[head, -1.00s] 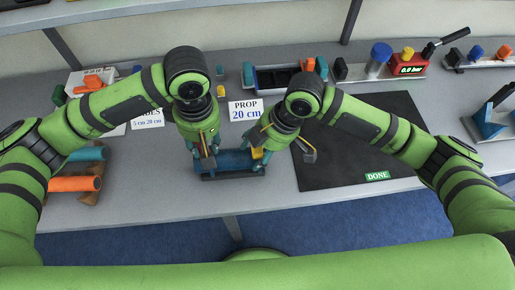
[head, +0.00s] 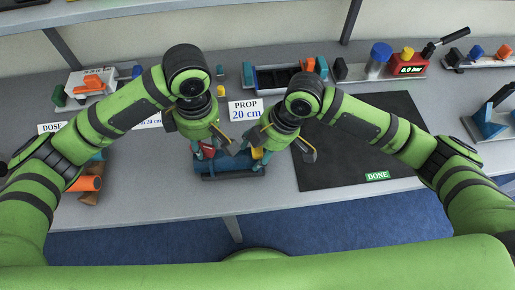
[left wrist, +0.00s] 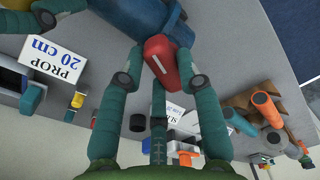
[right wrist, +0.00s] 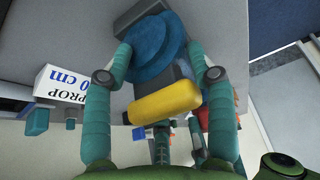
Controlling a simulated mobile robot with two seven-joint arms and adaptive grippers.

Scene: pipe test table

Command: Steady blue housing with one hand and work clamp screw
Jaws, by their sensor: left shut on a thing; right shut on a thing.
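The blue housing (head: 236,167) lies on its side in a dark cradle near the table's front edge. My left gripper (head: 214,153) is over its left end. In the left wrist view, the left fingers (left wrist: 155,65) are shut on a red clamp screw handle (left wrist: 163,66) beside the housing (left wrist: 150,15). My right gripper (head: 270,160) is at the right end. In the right wrist view, its fingers (right wrist: 160,65) are shut across the round blue end of the housing (right wrist: 150,50), with a yellow handle (right wrist: 165,102) between them. The contact points are partly hidden.
A "PROP 20 cm" sign (head: 246,110) stands behind the housing. A black mat (head: 350,160) with a green DONE label (head: 377,176) lies to the right. An orange pipe (head: 85,184) lies at left. A gauge unit (head: 408,68) and a bin (head: 285,78) stand at the back.

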